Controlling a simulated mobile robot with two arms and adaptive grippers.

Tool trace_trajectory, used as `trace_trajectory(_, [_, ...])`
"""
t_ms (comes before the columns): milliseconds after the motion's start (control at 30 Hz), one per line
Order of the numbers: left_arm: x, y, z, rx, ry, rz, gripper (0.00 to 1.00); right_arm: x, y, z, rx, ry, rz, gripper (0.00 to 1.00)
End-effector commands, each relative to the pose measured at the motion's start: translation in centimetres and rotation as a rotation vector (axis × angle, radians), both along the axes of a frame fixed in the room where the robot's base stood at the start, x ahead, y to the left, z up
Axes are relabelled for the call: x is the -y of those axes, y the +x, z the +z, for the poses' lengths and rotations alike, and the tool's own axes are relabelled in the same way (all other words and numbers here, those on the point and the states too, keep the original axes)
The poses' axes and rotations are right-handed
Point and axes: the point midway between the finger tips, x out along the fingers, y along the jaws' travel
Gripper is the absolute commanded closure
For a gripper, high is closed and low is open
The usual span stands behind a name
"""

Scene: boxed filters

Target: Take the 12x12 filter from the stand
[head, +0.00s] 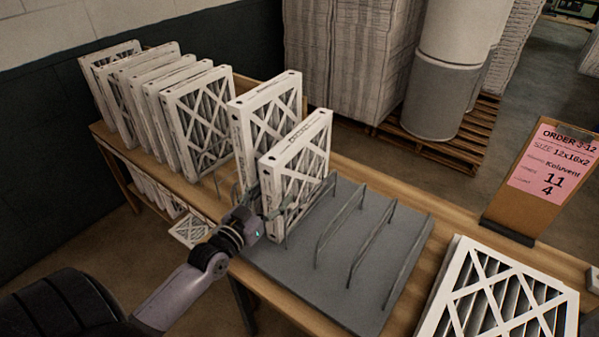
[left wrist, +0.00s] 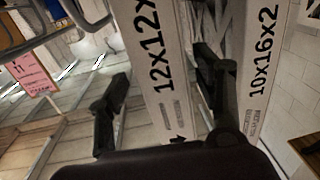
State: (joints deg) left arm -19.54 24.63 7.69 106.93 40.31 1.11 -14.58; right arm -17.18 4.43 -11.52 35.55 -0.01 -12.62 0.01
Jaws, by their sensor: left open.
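The 12x12 filter (head: 303,166) stands upright in the grey wire stand (head: 345,275), a white frame with a crossed lattice face. In the left wrist view its white edge (left wrist: 160,75) reads "12x12" and the rest of that label is cut off. A taller filter (head: 268,113) stands just behind it; its edge (left wrist: 261,75) reads "10x16x2". My left gripper (head: 262,205) is open at the near edge of the 12x12 filter. In the left wrist view its fingers are on either side of that edge, one in the gap between the two filters. I cannot tell if they touch it.
Several filters (head: 165,97) stand in a row at the table's far left. The stand's right slots are empty. A filter (head: 500,300) lies flat at the front right. An order card (head: 545,165) stands behind it. Stacked goods and a pallet (head: 455,135) are beyond the table.

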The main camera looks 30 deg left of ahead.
Motion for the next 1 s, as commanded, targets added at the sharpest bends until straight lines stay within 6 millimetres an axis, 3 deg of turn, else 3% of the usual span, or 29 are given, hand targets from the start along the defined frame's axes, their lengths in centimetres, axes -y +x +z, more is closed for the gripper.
trace_trajectory(333, [-0.2, 2.8, 0.1, -0.001, 0.002, 0.0, 0.39, -0.1, 0.0, 0.9, 0.001, 0.001, 0.0, 0.6])
trace_trajectory(633, [-0.5, 6.6, -0.3, 0.0, 0.0, 0.0, 0.39, 0.0, 0.0, 1.8, 0.0, 0.0, 0.0, 0.6])
trace_trajectory(933, [-0.4, 7.0, -0.4, -0.002, 0.001, 0.0, 0.39, 0.3, 0.0, 1.8, 0.0, -0.004, 0.0, 0.6])
trace_trajectory(1000, [-0.4, 7.0, -0.4, -0.001, 0.001, 0.0, 0.43, 0.4, 0.0, 1.8, 0.0, -0.005, 0.0, 0.6])
